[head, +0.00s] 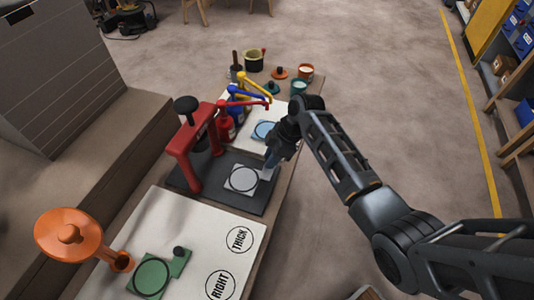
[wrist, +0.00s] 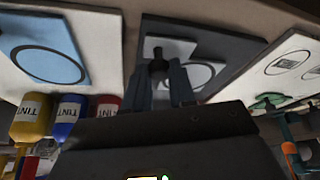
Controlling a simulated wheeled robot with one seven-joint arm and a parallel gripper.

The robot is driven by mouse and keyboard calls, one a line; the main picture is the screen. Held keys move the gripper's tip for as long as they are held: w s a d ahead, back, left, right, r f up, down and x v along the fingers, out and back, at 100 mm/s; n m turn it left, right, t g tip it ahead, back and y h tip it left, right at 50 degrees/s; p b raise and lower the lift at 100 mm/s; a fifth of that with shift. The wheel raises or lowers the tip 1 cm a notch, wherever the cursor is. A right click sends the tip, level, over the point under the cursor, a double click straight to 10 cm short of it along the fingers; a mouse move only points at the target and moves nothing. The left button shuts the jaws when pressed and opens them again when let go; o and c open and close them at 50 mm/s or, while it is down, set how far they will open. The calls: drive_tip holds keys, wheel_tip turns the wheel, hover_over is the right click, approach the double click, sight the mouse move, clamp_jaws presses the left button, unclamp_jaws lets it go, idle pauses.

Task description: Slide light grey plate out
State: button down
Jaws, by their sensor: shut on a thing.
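The light grey plate (head: 242,180) lies flat on the dark base of the red press (head: 195,150), its black ring showing. It sits right of the press's red frame, towards the table edge. In the wrist view the light grey plate (wrist: 172,47) shows a tab with a dark knob (wrist: 157,64). My gripper (head: 270,163) is at the plate's tab side; in the wrist view its fingers (wrist: 160,74) are shut on the knob. Part of the plate is hidden behind the fingers in the wrist view.
Red, blue and yellow tint bottles (head: 226,126) with pump levers stand behind the press. A light blue plate (head: 264,130) lies beyond on a white sheet. A green plate (head: 152,278) and an orange round-topped stand (head: 70,232) are at the near left. Cups stand at the table's far end.

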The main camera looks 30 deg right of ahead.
drive_tip(key=shift+s+d+f, duration=0.1)
drive_tip(key=shift+s+d, duration=0.05)
drive_tip(key=shift+s, duration=0.05)
drive_tip(key=c, duration=0.9)
unclamp_jaws()
drive_tip(key=shift+c, duration=0.2)
drive_tip(key=v, duration=0.8)
